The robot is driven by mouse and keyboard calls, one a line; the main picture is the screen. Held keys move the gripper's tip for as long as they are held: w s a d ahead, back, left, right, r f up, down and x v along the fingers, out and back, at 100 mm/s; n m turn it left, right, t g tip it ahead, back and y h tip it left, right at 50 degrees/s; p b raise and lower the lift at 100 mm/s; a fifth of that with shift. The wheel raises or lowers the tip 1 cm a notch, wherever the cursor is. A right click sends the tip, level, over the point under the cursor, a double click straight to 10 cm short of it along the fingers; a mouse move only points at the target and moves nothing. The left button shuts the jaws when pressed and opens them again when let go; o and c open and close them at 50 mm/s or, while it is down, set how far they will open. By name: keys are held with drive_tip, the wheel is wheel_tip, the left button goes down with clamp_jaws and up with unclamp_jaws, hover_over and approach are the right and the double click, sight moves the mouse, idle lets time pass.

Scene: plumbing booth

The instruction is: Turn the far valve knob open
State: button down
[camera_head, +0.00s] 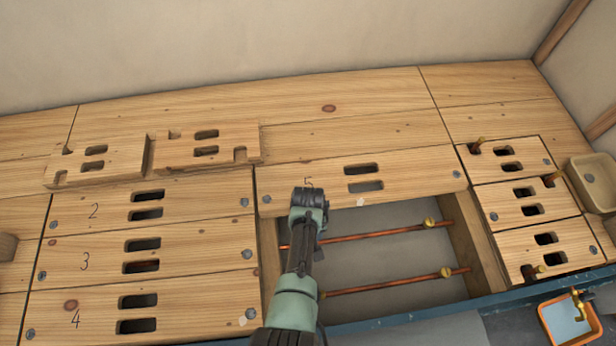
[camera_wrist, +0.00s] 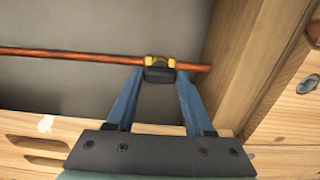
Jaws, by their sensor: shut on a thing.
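A brass valve (camera_wrist: 160,61) sits on a copper pipe (camera_wrist: 60,53) in the wrist view, close to the pipe's end by a wooden beam (camera_wrist: 235,70). My gripper (camera_wrist: 160,75) has its two blue fingers closed in on the valve's knob, with a dark part between the tips. In the head view my arm covers the gripper and this valve. The far copper pipe (camera_head: 375,234) there runs from behind my arm to a brass fitting (camera_head: 430,222); the near copper pipe (camera_head: 390,284) has another brass fitting (camera_head: 446,272).
The pipes lie in an open bay (camera_head: 400,262) in the slotted wooden bench. Board 5 (camera_head: 420,170) borders the bay's far side; boards 2, 3 and 4 (camera_head: 190,300) lie left. Smaller slotted panels (camera_head: 520,213) lie right. An orange bin (camera_head: 562,322) stands below the front edge.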

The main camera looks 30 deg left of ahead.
drive_tip(key=shift+c, duration=1.4)
unclamp_jaws()
wheel_tip(320, 180, up, 13)
drive_tip(key=p, duration=0.9)
